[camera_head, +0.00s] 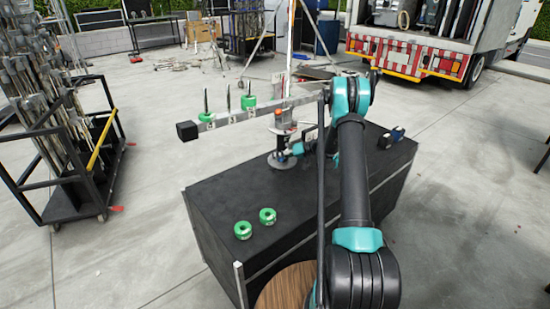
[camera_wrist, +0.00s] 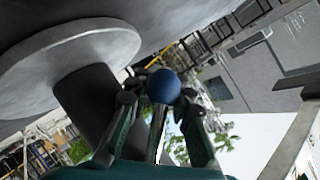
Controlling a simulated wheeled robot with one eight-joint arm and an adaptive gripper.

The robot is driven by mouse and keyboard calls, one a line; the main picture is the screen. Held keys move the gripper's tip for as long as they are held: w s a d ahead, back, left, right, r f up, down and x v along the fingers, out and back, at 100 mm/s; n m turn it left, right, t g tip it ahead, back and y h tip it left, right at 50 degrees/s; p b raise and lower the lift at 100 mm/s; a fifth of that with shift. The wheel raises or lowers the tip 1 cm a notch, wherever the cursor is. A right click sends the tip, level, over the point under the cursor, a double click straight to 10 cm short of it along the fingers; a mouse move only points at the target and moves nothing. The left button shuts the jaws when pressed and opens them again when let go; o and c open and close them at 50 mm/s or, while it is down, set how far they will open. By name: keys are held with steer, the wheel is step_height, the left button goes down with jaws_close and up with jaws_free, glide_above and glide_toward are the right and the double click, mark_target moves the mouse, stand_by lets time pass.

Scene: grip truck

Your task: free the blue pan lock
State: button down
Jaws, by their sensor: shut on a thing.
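The blue pan lock (camera_wrist: 163,86) shows as a round blue knob in the middle of the wrist view. My gripper (camera_wrist: 158,99) has its fingers on either side of the knob and is shut on it. A grey round plate and dark column (camera_wrist: 85,95) stand close at the left of the fingers. In the head view, my gripper (camera_head: 291,151) is at the lower part of the upright camera head (camera_head: 281,122), just above the black box. The knob is too small and covered to make out there.
The grey arm (camera_head: 240,113) crosses above the black box (camera_head: 222,203), with green wheels on it. Two loose green wheels (camera_head: 267,216) lie on the box top. A cart of stands (camera_head: 60,165) is at the left; a truck (camera_head: 430,45) is behind right.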

stand_by(0.4)
steer(key=c, duration=1.3)
jaws_free()
steer(key=shift+c, duration=0.2)
